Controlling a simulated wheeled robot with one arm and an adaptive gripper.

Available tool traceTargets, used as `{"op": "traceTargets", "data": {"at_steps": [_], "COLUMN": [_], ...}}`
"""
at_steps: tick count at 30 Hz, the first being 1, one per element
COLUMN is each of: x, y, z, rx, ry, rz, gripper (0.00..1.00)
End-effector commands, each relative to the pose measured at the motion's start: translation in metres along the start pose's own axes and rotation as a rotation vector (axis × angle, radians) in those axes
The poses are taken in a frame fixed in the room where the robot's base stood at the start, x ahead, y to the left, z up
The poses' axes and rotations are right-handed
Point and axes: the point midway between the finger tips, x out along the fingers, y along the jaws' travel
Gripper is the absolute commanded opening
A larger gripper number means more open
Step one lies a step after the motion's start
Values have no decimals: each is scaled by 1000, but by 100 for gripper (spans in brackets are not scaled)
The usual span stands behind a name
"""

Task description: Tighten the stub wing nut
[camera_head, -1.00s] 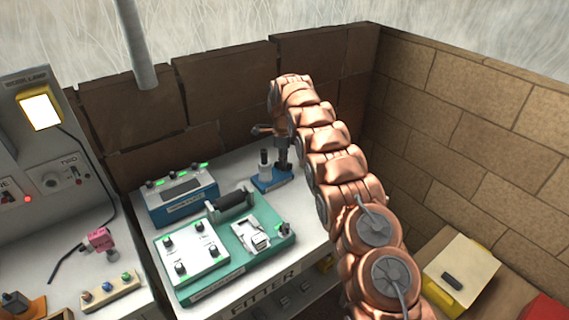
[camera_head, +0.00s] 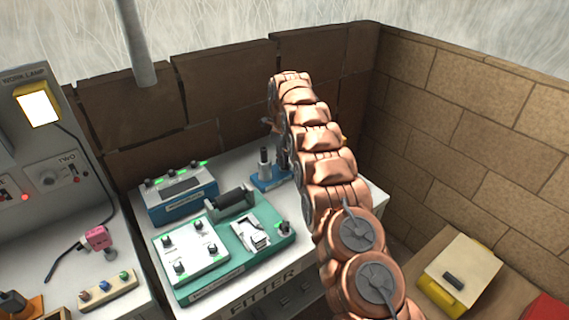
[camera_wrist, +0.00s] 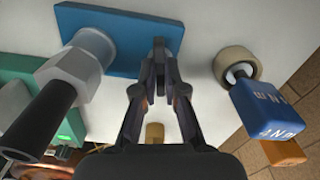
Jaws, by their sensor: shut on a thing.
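My gripper (camera_wrist: 160,52) points at a blue base plate (camera_wrist: 112,28) in the wrist view. Its dark fingertips are close together, shut on the stub wing nut, which they almost wholly hide. Beside it on the same plate stands a fitting with a pale hexagonal collar (camera_wrist: 75,72) and a black rod (camera_wrist: 38,118). In the head view the blue base (camera_head: 268,183) sits at the back of the bench, with the black-topped pale post (camera_head: 264,161) on it. My gripper there is mostly hidden behind my copper arm.
A green board (camera_head: 290,238) and a blue meter box (camera_head: 180,200) stand left of the base. Stone walls close off the back and right.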

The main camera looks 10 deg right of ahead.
Motion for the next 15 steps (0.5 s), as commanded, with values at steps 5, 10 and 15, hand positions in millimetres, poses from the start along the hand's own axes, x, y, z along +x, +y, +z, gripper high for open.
{"op": "traceTargets", "data": {"at_steps": [5, 10, 15], "x": [0, -1, -1], "y": [1, 0, 0], "z": [1, 0, 0], "rx": [181, 262, 265], "ry": [-2, -2, -2], "rz": [-2, -1, -2], "gripper": [0, 0, 0]}}
